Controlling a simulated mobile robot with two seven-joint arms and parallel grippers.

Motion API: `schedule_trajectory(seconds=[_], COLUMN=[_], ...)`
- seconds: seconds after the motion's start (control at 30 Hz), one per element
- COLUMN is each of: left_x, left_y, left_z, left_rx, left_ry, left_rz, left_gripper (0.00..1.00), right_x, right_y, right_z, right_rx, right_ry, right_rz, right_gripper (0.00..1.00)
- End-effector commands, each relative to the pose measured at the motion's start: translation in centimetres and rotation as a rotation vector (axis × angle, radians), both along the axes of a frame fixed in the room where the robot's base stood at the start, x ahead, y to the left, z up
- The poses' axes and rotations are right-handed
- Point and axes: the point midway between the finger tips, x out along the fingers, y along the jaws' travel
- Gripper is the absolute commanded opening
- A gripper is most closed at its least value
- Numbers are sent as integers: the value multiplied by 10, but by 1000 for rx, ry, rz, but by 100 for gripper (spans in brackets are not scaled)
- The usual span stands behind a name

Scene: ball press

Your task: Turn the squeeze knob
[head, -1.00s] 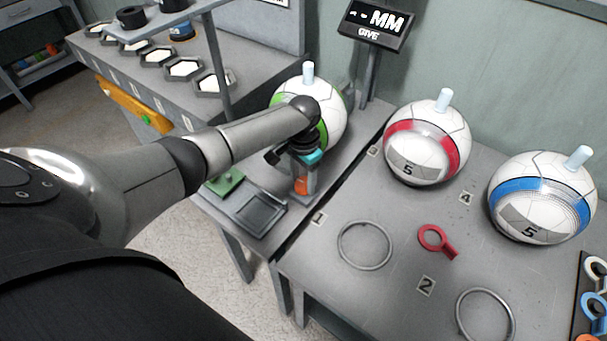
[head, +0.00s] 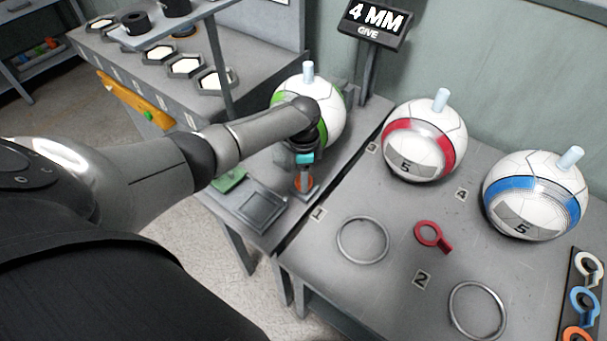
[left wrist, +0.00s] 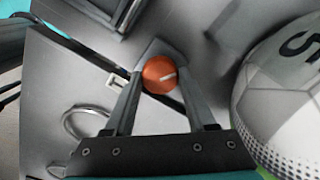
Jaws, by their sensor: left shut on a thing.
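The squeeze knob is a round orange knob with a white line on its face; it shows in the left wrist view (left wrist: 160,72) and low behind my gripper in the head view (head: 299,187). My left gripper (left wrist: 159,82) is shut on the knob, one finger on each side of it. In the head view my left gripper (head: 304,176) points down in front of the white and green ball (head: 305,86). The sign (head: 373,22) above reads "4 MM" and "GIVE". My right gripper is out of view.
A red-banded ball (head: 424,140) and a blue-banded ball (head: 534,195) stand on the right table. Two grey rings (head: 341,230) (head: 459,295) and a red ring tool (head: 430,233) lie there. A grey tray (head: 262,209) sits by the knob.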

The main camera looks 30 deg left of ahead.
Motion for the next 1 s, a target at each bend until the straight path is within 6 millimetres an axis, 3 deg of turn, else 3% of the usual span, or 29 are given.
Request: schedule_trajectory(seconds=[0.5, 0.53, 0.77, 1.0], left_x=[0, 0, 0, 0], left_y=[-1, -1, 0, 0], left_z=[0, 0, 0, 1], left_rx=[0, 0, 0, 0], left_ry=[0, 0, 0, 0], left_rz=[-24, -23, -21, -19], left_gripper=[1, 60, 86, 86], right_x=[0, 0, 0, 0], right_y=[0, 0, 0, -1], right_z=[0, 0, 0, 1], right_rx=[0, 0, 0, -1], right_ry=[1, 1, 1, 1], right_rz=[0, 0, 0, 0], right_gripper=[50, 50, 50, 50])
